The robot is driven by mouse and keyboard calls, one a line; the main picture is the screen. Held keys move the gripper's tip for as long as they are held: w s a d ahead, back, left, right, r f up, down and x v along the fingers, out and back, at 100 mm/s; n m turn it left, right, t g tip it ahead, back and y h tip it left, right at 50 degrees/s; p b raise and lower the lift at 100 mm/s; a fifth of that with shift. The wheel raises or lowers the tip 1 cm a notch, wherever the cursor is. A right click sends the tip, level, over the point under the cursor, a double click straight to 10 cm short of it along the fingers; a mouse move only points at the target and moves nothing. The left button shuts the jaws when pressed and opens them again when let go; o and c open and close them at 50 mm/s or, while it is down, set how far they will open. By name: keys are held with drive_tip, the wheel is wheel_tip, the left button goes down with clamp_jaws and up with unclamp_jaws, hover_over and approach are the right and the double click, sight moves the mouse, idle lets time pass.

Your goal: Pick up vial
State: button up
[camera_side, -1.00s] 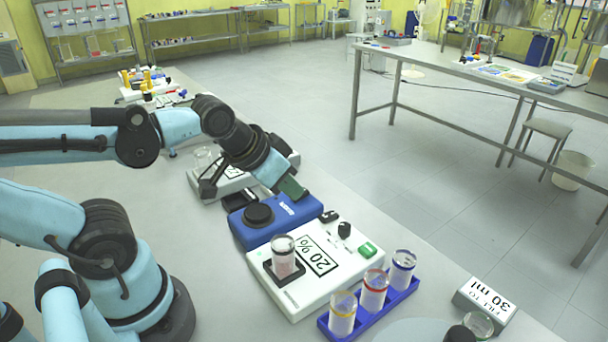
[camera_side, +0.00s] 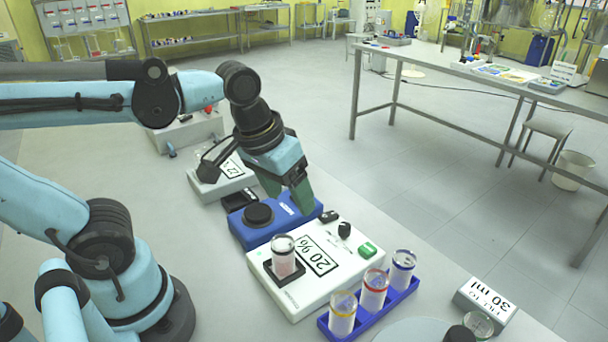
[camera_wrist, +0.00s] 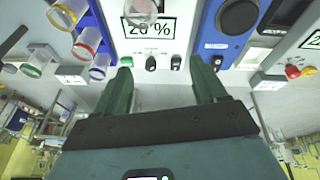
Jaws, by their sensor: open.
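A clear vial (camera_side: 283,256) with pale pinkish contents stands upright on the dark square plate of a white device marked 20 %. In the wrist view the same vial (camera_wrist: 142,10) shows at the top edge, partly cut off. Three more vials stand in a blue rack (camera_side: 361,314): one with a yellow ring (camera_side: 342,314), one with a red ring (camera_side: 374,291) and one with a blue ring (camera_side: 402,268). My gripper (camera_side: 290,200) is open and empty, fingers pointing down above the blue device, behind and apart from the vial. Its green fingers (camera_wrist: 161,88) show apart in the wrist view.
The white 20 % device (camera_side: 330,285) stands in front of the blue device (camera_side: 262,221). A second white device (camera_side: 222,176) lies behind. A box marked 30 ml (camera_side: 485,299) stands at right. Bare table lies left of the devices.

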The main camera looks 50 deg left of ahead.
sight(282, 248)
drive_tip(key=s+d+r+n+g, duration=0.2)
drive_tip(key=s+r+g, duration=0.1)
drive_tip(key=g, duration=0.1)
drive_tip(key=shift+d+f, duration=0.2)
drive_tip(key=shift+f, duration=2.8)
drive_tip(key=shift+d+f, duration=0.15)
drive_tip(key=shift+f, duration=2.8)
drive_tip(key=shift+c, duration=0.5)
drive_tip(key=c, duration=0.9)
